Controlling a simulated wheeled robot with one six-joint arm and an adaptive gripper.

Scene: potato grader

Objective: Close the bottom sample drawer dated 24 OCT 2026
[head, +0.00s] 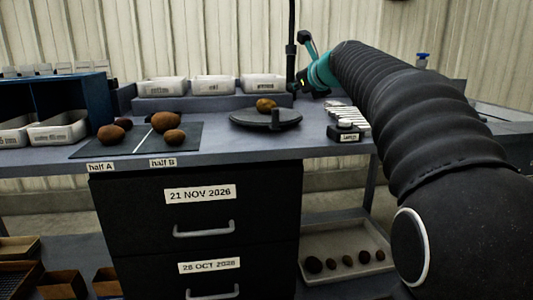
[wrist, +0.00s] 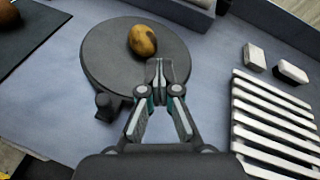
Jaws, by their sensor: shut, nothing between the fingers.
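The drawer cabinet is under the bench in the head view. Its top drawer (head: 130,205) is labelled 21 NOV 2026 and has a grey bar handle. Below it is a second drawer (head: 140,268), whose small label seems to read 28 OCT 2026; its handle is at the picture's bottom edge. No drawer that I can read as 24 OCT 2026 shows, and anything lower is out of frame. My gripper (wrist: 160,66) is shut and empty in the wrist view, over the near edge of a round dark plate (wrist: 110,60), well above the drawers.
A potato (wrist: 142,40) lies on the round plate. Potatoes also lie on a dark mat (head: 90,150) by the half A and half B labels. A slatted white rack (wrist: 270,125) is right of my gripper. A tray (head: 345,240) of small potatoes stands right of the cabinet.

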